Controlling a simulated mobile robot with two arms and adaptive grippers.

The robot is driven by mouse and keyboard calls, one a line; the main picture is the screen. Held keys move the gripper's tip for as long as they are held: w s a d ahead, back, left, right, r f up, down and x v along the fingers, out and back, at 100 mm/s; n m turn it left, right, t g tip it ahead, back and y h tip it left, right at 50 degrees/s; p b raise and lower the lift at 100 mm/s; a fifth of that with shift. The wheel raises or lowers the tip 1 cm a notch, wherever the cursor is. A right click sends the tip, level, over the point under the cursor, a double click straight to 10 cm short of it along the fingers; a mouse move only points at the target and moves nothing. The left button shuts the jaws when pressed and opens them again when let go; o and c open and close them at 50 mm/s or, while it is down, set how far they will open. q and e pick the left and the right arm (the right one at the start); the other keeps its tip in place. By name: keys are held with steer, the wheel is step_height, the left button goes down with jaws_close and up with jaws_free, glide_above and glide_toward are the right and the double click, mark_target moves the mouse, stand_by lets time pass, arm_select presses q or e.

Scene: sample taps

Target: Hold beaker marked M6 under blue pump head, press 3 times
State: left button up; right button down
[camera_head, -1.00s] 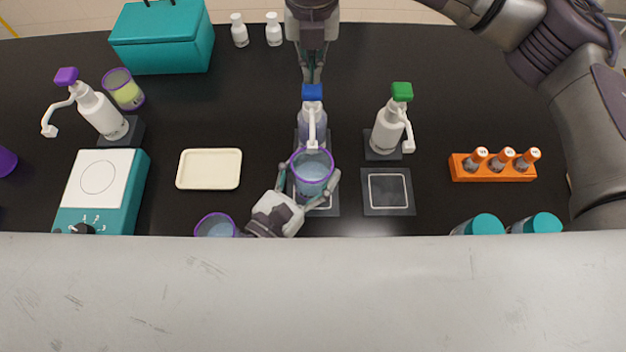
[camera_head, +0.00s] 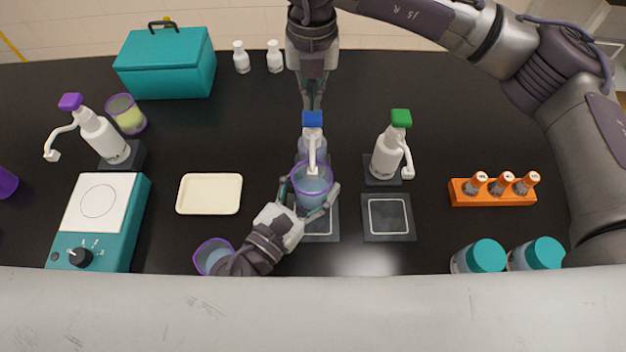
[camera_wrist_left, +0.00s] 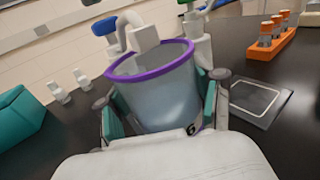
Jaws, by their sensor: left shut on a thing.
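My left gripper (camera_head: 308,207) is shut on a clear, bluish beaker (camera_head: 312,190) with a purple rim. In the left wrist view the beaker (camera_wrist_left: 165,95) shows a label ending in 6; the rest is hidden. The blue pump head (camera_head: 312,119) tops a bottle behind the beaker. Its white spout (camera_wrist_left: 143,36) reaches over the beaker's rim in the left wrist view. My right gripper (camera_head: 313,104) points down just behind and above the blue head, fingers close together and empty. I cannot tell whether it touches the head.
A green-headed pump (camera_head: 390,150) stands right of the blue one, a purple-headed pump (camera_head: 98,130) far left. Another purple-rimmed beaker (camera_head: 213,257) stands near my left forearm. A cream tray (camera_head: 209,194), teal-sided stirrer (camera_head: 100,215) and orange vial rack (camera_head: 492,192) lie around.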

mark_target(312, 115)
steer(key=shift+f, duration=0.45)
steer(key=shift+f, duration=1.1)
steer(key=shift+r, duration=1.5)
steer(key=shift+f, duration=0.15)
steer(key=shift+f, duration=1.35)
steer(key=shift+r, duration=1.5)
